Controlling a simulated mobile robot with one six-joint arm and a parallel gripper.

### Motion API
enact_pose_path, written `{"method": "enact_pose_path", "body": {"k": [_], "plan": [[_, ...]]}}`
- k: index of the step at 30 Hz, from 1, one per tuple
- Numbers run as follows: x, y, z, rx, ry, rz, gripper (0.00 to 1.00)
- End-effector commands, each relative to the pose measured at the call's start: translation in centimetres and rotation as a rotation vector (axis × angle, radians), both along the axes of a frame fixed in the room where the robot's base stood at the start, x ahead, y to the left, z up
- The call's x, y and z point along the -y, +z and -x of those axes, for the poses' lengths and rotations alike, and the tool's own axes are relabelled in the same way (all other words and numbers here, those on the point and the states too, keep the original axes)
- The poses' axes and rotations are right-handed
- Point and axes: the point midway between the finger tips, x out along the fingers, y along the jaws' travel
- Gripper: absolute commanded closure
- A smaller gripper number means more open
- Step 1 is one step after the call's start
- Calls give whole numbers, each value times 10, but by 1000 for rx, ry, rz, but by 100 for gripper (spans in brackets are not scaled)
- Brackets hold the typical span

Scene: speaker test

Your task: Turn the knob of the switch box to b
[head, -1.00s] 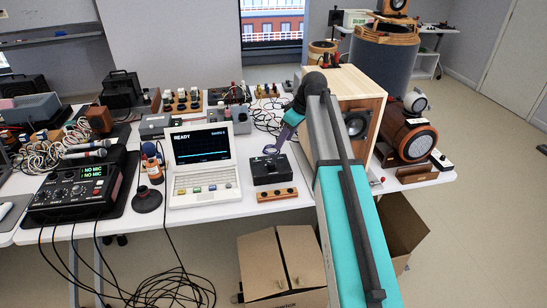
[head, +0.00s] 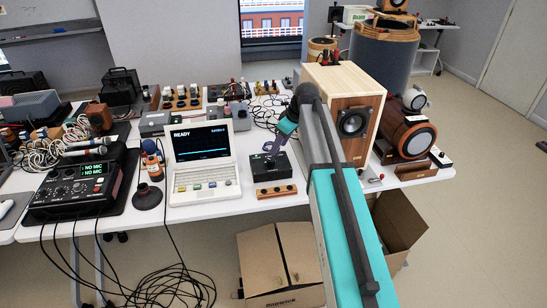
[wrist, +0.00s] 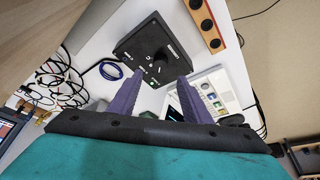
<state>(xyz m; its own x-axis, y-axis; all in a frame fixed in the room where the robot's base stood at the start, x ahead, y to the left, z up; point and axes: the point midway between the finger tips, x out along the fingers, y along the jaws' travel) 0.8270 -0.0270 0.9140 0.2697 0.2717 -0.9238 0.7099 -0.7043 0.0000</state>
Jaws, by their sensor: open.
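The switch box (head: 268,172) is a small black box on the white table, right of the laptop. In the wrist view the box (wrist: 136,43) shows a dark round knob (wrist: 160,58) on its face, with small white marks around it that are too small to read. In the head view my gripper (head: 272,149) is just above the box and partly hides the knob.
The laptop (head: 202,188) stands close to the left of the box. A wooden strip with dark knobs (head: 276,191) lies in front. A large wooden speaker (head: 350,120) stands to the right, behind my arm.

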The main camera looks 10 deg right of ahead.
Motion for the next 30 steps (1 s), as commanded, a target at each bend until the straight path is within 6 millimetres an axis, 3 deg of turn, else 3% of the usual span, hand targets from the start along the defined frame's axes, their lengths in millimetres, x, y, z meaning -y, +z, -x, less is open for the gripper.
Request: {"method": "enact_pose_path", "body": {"k": [18,30], "plan": [[-19,-67,-20,-2,-1,0,56],[-22,-81,-23,0,-2,0,56]]}}
